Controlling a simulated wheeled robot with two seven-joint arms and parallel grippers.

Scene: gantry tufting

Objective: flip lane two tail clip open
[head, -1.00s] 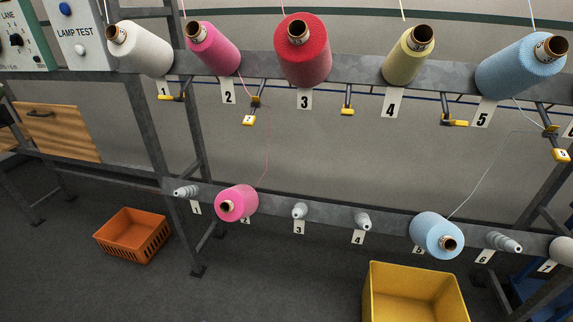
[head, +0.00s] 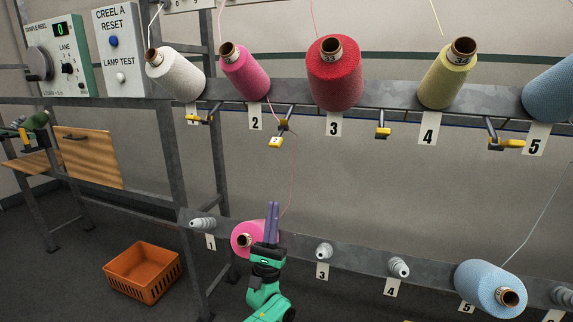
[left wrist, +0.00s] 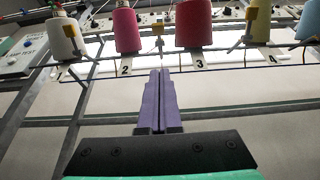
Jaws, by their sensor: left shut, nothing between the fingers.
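The lane two tail clip (head: 276,141), a dark lever with a yellow end, hangs below the upper rail just right of the "2" label (head: 256,117). A pink thread runs down past it. My left gripper (head: 272,206) has purple fingers pressed together, empty, pointing up. In the head view it appears below the clip, apart from it, and covers part of the lower pink cone (head: 243,238). My right gripper is not in view.
The upper rail (head: 290,92) carries white, pink, red, yellow and blue cones. Similar clips hang by lanes one, three (head: 383,132) and four (head: 505,143). The lower rail (head: 360,258) has grey holders and a blue cone (head: 488,285). An orange crate (head: 145,271) stands on the floor.

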